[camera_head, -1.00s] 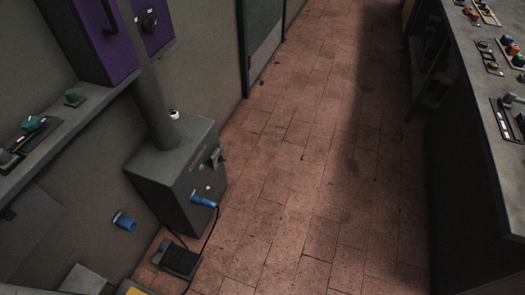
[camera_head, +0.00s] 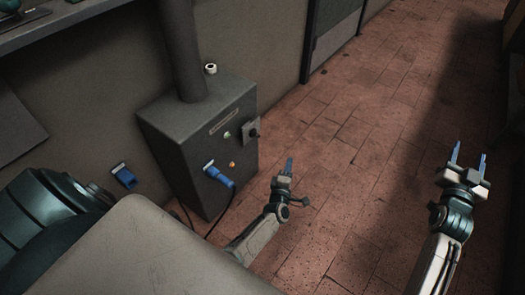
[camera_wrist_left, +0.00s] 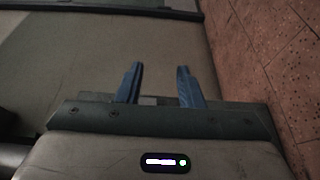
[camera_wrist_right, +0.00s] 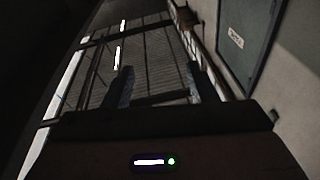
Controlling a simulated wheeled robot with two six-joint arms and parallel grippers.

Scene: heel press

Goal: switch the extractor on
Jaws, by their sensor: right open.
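The extractor looks to be the grey box (camera_head: 190,140) with a thick round duct (camera_head: 182,45) rising from its top, in the head view left of centre. Its front carries a label plate, a pale button (camera_head: 227,135), a small orange lamp (camera_head: 232,165) and a blue plug-like part (camera_head: 219,177). A dark switch or lever on a plate (camera_head: 252,131) sits at its right edge. My left gripper (camera_head: 288,166) is right of the box, apart from it, its blue fingers open and empty; they also show in the left wrist view (camera_wrist_left: 159,85). My right gripper (camera_head: 468,158) is open and empty, farther right.
A blue socket-like fitting (camera_head: 124,176) is on the wall left of the box. A shelf (camera_head: 60,25) juts from the wall at upper left. The tiled floor (camera_head: 370,130) right of the box is clear. A green door (camera_wrist_right: 245,38) shows in the right wrist view.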

